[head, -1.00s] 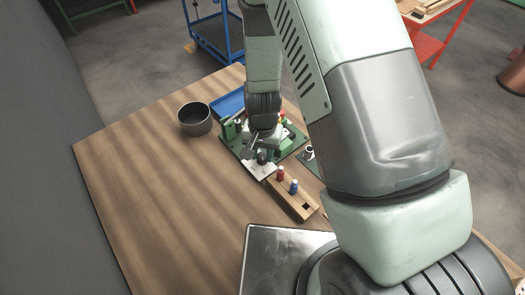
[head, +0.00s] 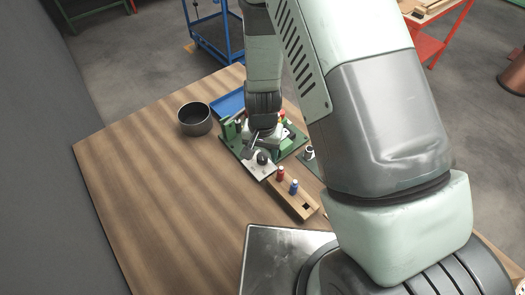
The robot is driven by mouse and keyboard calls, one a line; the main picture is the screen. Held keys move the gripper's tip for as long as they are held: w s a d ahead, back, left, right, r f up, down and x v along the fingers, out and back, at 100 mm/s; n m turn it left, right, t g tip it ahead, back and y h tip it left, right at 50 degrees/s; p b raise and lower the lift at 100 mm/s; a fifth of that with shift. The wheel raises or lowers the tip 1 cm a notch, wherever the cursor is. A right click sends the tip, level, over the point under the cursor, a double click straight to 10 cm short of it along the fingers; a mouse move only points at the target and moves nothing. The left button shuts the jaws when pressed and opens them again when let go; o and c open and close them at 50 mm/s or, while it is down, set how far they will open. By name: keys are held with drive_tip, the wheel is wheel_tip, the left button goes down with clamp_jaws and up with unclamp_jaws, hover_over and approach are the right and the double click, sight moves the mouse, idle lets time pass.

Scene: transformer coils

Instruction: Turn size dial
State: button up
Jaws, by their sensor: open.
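A green machine base (head: 233,147) stands on the wooden table in the head view. A pale metal plate with a dark round knob (head: 262,158) shows at its near side; I cannot tell whether this knob is the size dial. My gripper (head: 259,141) is low over the base, just behind the knob. It is open, but its fingers are small and partly hidden by my wrist. I cannot tell whether they touch anything.
A dark round pot (head: 195,119) and a blue tray (head: 229,103) stand left of and behind the base. A wooden block (head: 291,199) with a red and a blue spool is in front. The table's left side (head: 140,170) is clear.

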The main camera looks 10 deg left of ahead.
wheel_tip(320, 180, up, 11)
drive_tip(key=shift+f, duration=0.2)
idle(0.6)
wheel_tip(320, 180, up, 11)
drive_tip(key=t, duration=0.1)
hover_over(263, 155)
drive_tip(key=d, duration=0.3)
drive_tip(key=s+d+r+n+t+y, duration=0.1)
drive_tip(key=s+d+r, duration=0.1)
drive_tip(key=r, duration=0.3)
drive_tip(key=s+d+r+t, duration=0.1)
drive_tip(key=d+r, duration=0.2)
drive_tip(key=r, duration=0.2)
drive_tip(key=s+d+r+t, duration=0.1)
drive_tip(key=s+d+r, duration=0.2)
drive_tip(key=s, duration=0.3)
drive_tip(key=s+d+r+t+h, duration=0.1)
drive_tip(key=s+d+r, duration=0.3)
drive_tip(key=s+r, duration=0.2)
drive_tip(key=shift+d+r+n+t, duration=0.15)
drive_tip(key=shift+d+n+t, duration=0.05)
drive_tip(key=shift+n+t, duration=0.1)
drive_tip(key=shift+c, duration=0.3)
